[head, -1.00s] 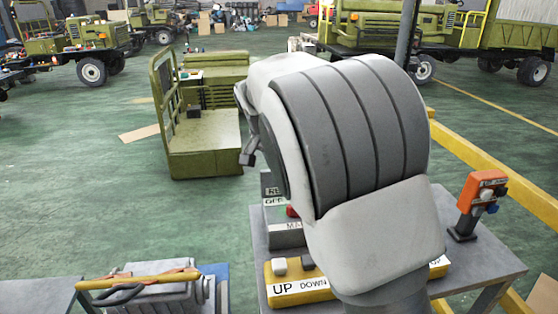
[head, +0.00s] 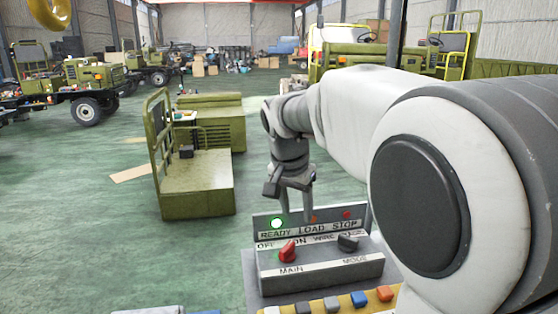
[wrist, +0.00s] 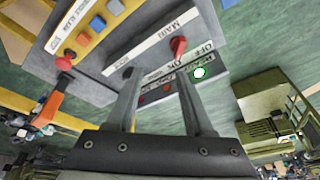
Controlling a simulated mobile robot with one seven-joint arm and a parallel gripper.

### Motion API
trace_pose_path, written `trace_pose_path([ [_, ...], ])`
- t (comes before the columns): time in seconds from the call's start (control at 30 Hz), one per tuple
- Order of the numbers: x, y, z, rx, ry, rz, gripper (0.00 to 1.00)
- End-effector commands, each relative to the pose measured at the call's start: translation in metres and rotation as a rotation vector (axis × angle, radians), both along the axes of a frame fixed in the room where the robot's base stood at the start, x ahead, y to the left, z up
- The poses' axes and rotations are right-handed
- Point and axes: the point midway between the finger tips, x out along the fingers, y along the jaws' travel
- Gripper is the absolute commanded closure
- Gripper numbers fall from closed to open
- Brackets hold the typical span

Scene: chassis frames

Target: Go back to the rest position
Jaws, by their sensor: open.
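The box has a lit green READY lamp (head: 277,223), a dim LOAD lamp and a red STOP lamp (head: 347,214). Its red MAIN knob (head: 288,251) leans towards ON. A dark MODE knob (head: 348,243) is at the right. I cannot tell whether the fingertips touch the box. My arm fills the right side of the head view.
A yellow button box (head: 330,304) stands in front of the control box; the wrist view also shows it (wrist: 95,25). An olive seat-like frame (head: 197,185) stands on the green floor, with vehicles beyond.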

Motion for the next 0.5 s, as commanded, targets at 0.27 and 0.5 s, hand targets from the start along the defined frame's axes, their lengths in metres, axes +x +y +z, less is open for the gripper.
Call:
trace_pose_path([
  [0.27,-0.082,-0.06,0.021,0.07,-0.02,0.158,0.47],
  [0.5,-0.158,-0.089,0.019,0.059,-0.076,0.307,0.47],
])
